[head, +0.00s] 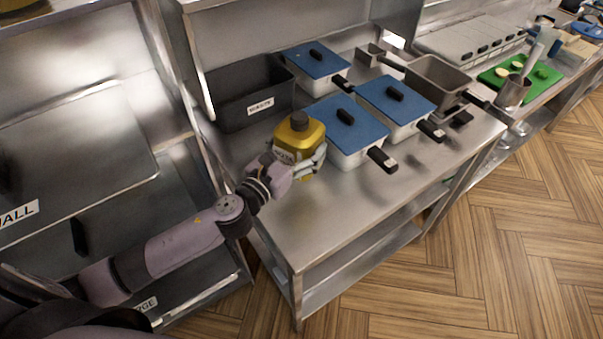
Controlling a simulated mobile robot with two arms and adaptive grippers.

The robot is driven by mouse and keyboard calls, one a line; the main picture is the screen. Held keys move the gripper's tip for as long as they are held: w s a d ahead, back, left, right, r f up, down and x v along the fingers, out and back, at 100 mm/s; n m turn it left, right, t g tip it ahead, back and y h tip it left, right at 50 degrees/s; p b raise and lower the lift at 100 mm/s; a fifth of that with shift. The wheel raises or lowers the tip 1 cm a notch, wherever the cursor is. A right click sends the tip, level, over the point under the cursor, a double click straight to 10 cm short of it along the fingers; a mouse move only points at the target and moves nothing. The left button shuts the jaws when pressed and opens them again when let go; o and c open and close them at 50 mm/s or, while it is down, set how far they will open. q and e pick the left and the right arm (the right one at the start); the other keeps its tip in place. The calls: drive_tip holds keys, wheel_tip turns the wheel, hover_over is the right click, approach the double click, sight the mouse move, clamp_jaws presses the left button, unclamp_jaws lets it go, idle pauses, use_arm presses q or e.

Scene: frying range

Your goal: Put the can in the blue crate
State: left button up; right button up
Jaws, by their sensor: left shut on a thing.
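A yellow can (301,137) with a dark cap is upright at the left part of the steel counter, in the head view. My left gripper (304,163) is shut around its lower part, which the fingers partly hide. I cannot tell whether the can's base touches the counter. I see no clear blue crate in this view. My right gripper is not in view.
White pans with blue lids (345,123) and black handles stand just right of the can. A dark open bin (240,98) is behind it to the left. The steel counter (325,215) is bare in front. A green board (520,75) lies far right.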

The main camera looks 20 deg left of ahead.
use_arm(q)
wheel_tip(320, 180, down, 5)
drive_tip(key=shift+f+b, duration=0.15)
drive_tip(key=shift+b, duration=0.6)
drive_tip(key=shift+f+b, duration=1.1)
drive_tip(key=shift+f, duration=1.1)
drive_tip(key=shift+f, duration=0.1)
drive_tip(key=o, duration=1.5)
